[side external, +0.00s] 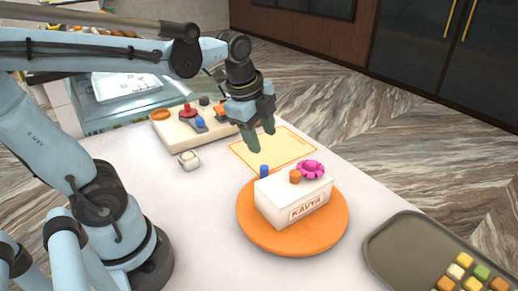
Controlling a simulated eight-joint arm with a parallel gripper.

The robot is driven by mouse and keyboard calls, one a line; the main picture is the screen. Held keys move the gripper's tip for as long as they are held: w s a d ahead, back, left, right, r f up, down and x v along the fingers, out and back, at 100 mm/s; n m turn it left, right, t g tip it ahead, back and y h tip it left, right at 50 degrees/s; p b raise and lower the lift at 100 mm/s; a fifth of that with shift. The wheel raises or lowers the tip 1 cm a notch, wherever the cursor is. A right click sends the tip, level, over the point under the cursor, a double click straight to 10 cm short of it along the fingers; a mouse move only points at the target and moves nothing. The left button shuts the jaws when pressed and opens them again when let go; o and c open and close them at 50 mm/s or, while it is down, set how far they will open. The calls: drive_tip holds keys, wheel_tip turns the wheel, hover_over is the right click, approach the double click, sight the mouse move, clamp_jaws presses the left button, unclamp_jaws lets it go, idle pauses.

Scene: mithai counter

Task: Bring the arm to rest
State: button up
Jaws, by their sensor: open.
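My gripper (262,140) is in the air near the middle of the side external view, with its fingertips pointing down. It is open and I see nothing between its fingers. It hangs above and behind a white box-shaped cake (275,204) labelled KAVYA, apart from it. The cake sits on a round orange board (258,232). On the cake's top are a pink flower-like ring (311,169) and a small orange piece (295,177). A blue peg (264,172) shows at its back left edge; I cannot tell whether it stands on the cake or behind it.
A cream tray (181,136) with red, blue and orange pieces lies at the back. An orange-bordered sheet (290,147) lies right of my gripper. A small white square item (189,160) is left. A grey tray (395,250) with several coloured sweets is front right.

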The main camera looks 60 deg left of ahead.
drive_tip(key=s+d+f+n+t, duration=0.1)
drive_tip(key=s+n+t, duration=0.1)
drive_tip(key=n, duration=0.5)
drive_tip(key=n+g, duration=0.5)
drive_tip(key=n, duration=0.4)
hover_over(264, 167)
drive_tip(key=shift+f, duration=5.55)
clamp_jaws()
